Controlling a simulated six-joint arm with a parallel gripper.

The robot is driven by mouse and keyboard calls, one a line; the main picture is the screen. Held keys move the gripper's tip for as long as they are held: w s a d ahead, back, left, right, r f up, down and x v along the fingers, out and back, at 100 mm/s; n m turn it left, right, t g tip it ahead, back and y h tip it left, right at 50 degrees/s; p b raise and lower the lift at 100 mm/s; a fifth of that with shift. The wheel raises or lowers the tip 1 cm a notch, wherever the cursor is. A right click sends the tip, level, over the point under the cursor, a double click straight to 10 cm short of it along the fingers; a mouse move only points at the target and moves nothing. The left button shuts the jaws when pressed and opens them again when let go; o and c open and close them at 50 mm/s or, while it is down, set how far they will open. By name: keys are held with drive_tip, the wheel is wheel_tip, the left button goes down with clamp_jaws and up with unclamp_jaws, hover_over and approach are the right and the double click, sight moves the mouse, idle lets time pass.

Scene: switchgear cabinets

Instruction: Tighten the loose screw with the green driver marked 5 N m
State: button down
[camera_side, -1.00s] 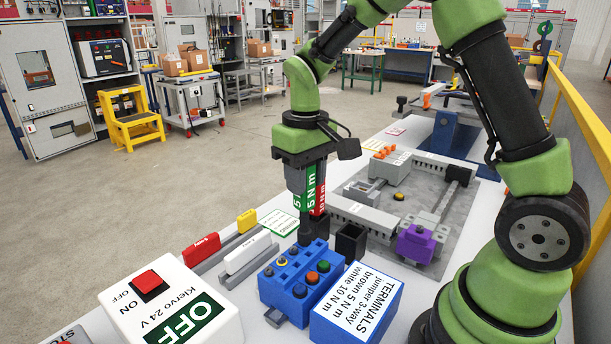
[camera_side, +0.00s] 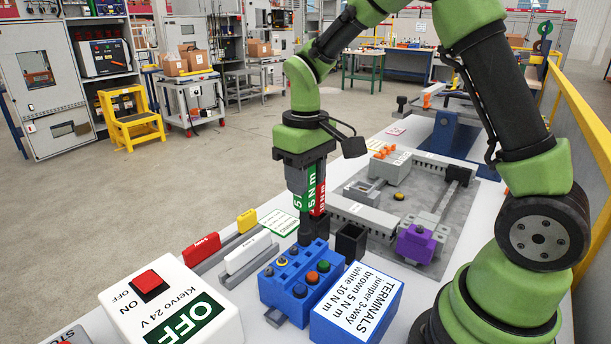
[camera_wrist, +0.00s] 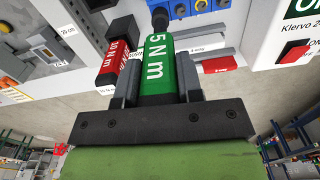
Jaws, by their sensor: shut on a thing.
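The green driver marked 5 N m (camera_side: 311,187) stands upright between the fingers of my gripper (camera_side: 306,180). In the wrist view, my gripper (camera_wrist: 158,88) is shut on the green driver (camera_wrist: 158,68), one finger on each side of its handle. A red driver marked 10 N m (camera_side: 320,201) stands close beside it; it also shows left of the green driver in the wrist view (camera_wrist: 115,66). I cannot make out which screw is loose.
A grey plate (camera_side: 375,225) with terminals and a purple part (camera_side: 416,242) lies behind right. In front stand a blue block with coloured buttons (camera_side: 300,290), a blue TERMINALS box (camera_side: 357,305) and a white OFF box (camera_side: 170,305).

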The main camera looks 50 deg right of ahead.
drive_tip(key=shift+n, duration=0.9)
drive_tip(key=shift+n, duration=1.1)
drive_tip(key=shift+m, duration=1.1)
